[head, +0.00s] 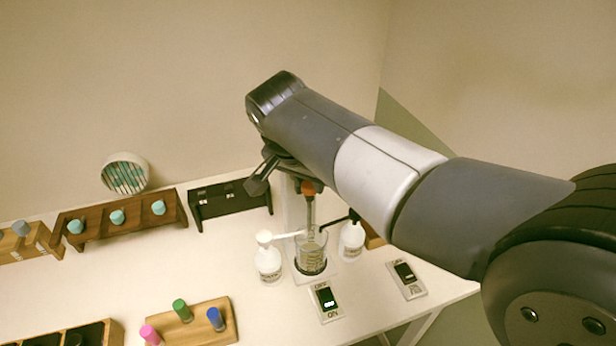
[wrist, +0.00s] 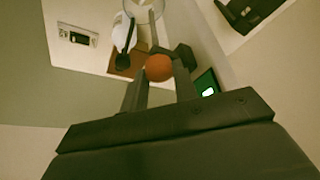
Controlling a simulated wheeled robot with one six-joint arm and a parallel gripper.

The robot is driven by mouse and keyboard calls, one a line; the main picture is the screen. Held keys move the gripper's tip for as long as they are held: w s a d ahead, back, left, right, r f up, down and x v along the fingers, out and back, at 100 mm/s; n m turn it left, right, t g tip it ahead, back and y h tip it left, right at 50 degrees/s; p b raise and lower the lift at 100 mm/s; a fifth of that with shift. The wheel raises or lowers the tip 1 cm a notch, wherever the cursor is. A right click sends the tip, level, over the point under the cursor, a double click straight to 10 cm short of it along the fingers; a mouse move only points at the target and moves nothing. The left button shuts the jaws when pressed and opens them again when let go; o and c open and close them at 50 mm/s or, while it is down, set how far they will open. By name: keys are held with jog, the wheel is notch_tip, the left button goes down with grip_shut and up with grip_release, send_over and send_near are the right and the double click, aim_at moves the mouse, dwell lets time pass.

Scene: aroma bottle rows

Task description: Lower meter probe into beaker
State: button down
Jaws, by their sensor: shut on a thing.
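The meter probe has an orange round cap (head: 308,187) and a thin grey shaft (head: 311,212) that hangs about upright. My gripper (head: 298,178) is shut on the probe at its top; in the wrist view the two fingers (wrist: 160,78) stand either side of the orange cap (wrist: 158,67). The clear glass beaker (head: 311,262) stands on the table below, with some yellowish liquid in it. The shaft's lower end overlaps the beaker's mouth in the head view; how deep the tip sits cannot be told. The beaker's rim (wrist: 144,9) shows at the wrist view's top edge.
White bottles stand close to the beaker, at left (head: 268,262) and right (head: 351,240). Two small display units (head: 327,301) (head: 407,279) lie in front. A wooden rack (head: 120,222) with teal-capped bottles and a black rack (head: 230,201) are behind left. A wooden block (head: 196,326) holds coloured caps.

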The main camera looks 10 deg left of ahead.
aim_at(307, 200)
notch_tip(307, 200, down, 6)
jog(key=b, duration=0.4)
jog(key=shift+f, duration=0.15)
jog(key=c, duration=1.1)
grip_release()
jog(key=v, duration=1.1)
jog(key=shift+c, duration=0.4)
